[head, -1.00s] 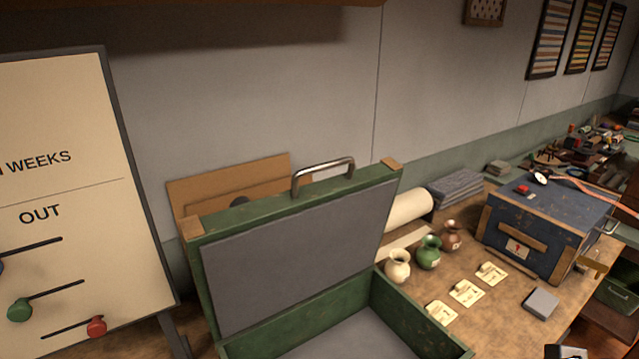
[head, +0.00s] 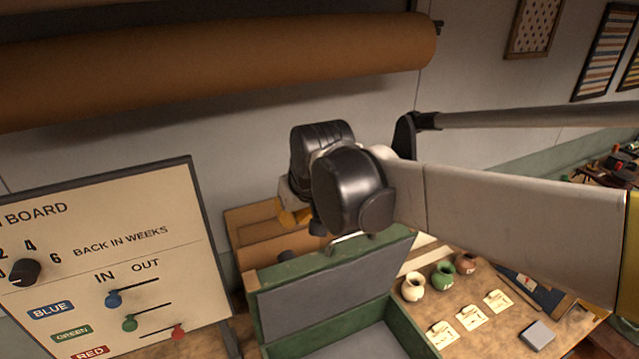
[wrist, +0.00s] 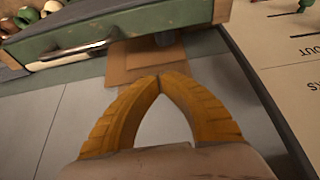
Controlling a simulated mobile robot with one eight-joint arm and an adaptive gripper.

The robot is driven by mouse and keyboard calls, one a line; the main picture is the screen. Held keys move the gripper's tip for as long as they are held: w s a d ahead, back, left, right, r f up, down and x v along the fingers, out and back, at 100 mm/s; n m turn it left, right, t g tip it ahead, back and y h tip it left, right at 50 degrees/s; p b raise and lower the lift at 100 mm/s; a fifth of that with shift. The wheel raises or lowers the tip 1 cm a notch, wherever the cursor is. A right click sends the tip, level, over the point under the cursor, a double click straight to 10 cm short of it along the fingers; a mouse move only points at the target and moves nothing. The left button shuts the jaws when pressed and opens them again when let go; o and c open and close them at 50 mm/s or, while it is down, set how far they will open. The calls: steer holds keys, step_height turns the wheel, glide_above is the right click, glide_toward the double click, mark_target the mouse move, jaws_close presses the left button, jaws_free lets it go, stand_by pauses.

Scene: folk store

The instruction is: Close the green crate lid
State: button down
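The green crate (head: 404,325) stands open on the workbench. Its green lid (head: 325,301), with a grey inner face, stands up at the back of the crate.
Brown cardboard boards (head: 250,232) stand behind the lid. A sign board (head: 120,255) with sliders stands at the left. A large brown roll (head: 220,60) hangs above. Small jars (head: 443,274) and cards (head: 471,318) lie right of the crate.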

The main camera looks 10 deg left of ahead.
steer(key=f, duration=0.9)
steer(key=shift+w+a+f, duration=0.1)
steer(key=shift+w+a, duration=0.1)
steer(key=shift+w, duration=0.1)
steer(key=shift+w+f, duration=0.1)
